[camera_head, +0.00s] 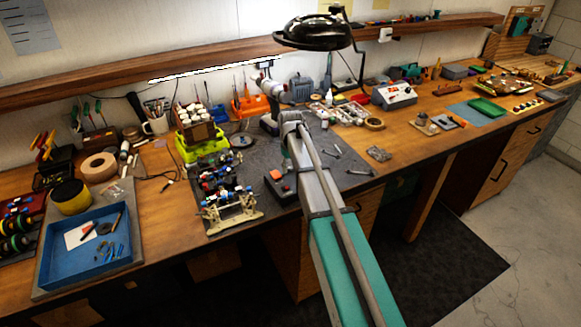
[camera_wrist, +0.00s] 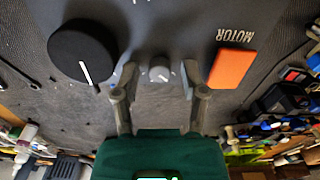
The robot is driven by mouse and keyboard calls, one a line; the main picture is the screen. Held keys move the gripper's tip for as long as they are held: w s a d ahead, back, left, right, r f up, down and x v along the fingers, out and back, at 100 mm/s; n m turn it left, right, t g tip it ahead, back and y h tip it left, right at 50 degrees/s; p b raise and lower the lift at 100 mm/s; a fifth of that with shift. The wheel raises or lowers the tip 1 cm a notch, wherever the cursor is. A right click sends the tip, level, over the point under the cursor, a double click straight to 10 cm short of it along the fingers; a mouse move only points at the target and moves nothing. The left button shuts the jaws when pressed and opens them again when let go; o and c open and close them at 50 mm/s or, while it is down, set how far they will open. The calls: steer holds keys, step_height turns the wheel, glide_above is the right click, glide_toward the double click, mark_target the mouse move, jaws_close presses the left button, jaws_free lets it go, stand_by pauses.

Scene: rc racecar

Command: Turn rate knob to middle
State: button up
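A dark grey control panel (camera_wrist: 205,25) fills the top of the wrist view. It carries a large black knob (camera_wrist: 83,52) with a white pointer line at the left, a small grey knob (camera_wrist: 160,74) in the middle, and an orange switch (camera_wrist: 231,69) beside an upside-down MOTOR label. No rate label is readable. My gripper (camera_wrist: 159,80) is open, with one finger on each side of the small grey knob and visible gaps to it. In the head view the control box (camera_head: 279,186) is partly hidden by my arm; my fingertips cannot be made out there.
Racecar parts (camera_head: 222,190) stand on the dark mat left of the box. A blue tray (camera_head: 115,262) is at the left. A black lamp (camera_head: 318,33) hangs above the bench (camera_head: 400,152). Tools and a yellow-green container (camera_head: 203,147) stand behind.

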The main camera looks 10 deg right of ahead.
jaws_close()
steer(key=shift+m, duration=0.5)
steer(key=m, duration=0.3)
steer(key=shift+m, duration=0.3)
steer(key=m, duration=0.5)
steer(key=shift+s, duration=0.1)
stand_by(0.3)
steer(key=shift+o, duration=1.3)
jaws_free()
